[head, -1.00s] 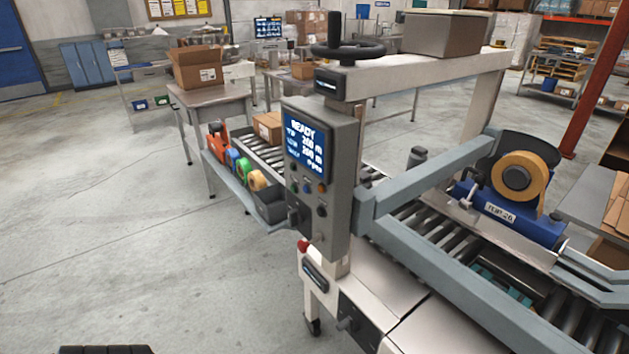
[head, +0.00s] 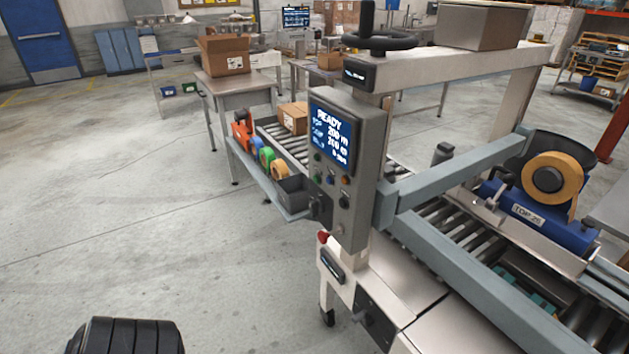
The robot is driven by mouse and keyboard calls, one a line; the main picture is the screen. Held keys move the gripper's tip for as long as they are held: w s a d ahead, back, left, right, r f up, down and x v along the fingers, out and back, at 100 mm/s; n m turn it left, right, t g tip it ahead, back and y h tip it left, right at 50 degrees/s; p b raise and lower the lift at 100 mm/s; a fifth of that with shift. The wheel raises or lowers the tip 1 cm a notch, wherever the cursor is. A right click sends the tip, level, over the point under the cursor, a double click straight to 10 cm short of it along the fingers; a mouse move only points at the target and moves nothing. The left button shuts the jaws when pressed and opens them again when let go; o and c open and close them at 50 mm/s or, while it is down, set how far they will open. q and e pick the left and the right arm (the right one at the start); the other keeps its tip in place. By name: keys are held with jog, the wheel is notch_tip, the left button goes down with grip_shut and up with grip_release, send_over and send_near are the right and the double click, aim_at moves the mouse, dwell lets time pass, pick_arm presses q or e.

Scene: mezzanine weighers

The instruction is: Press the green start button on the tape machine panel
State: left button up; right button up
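The tape machine's grey control panel (head: 345,165) stands upright near the middle of the head view, its face turned to the left. Its blue screen (head: 331,137) reads READY above several smaller lines. The small buttons are hard to tell apart. No gripper fingers show in the view. A black ribbed part, likely of my arm, shows at the bottom left, far from the panel.
A red knob (head: 323,237) sits below the panel. A side shelf with tape rolls (head: 279,170) and a grey bin (head: 293,192) juts out left of it. A blue tape head (head: 545,222) is over the rollers at right. The floor (head: 130,230) at left is clear.

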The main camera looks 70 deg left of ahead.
pick_arm(q)
grip_shut()
dwell(1.5)
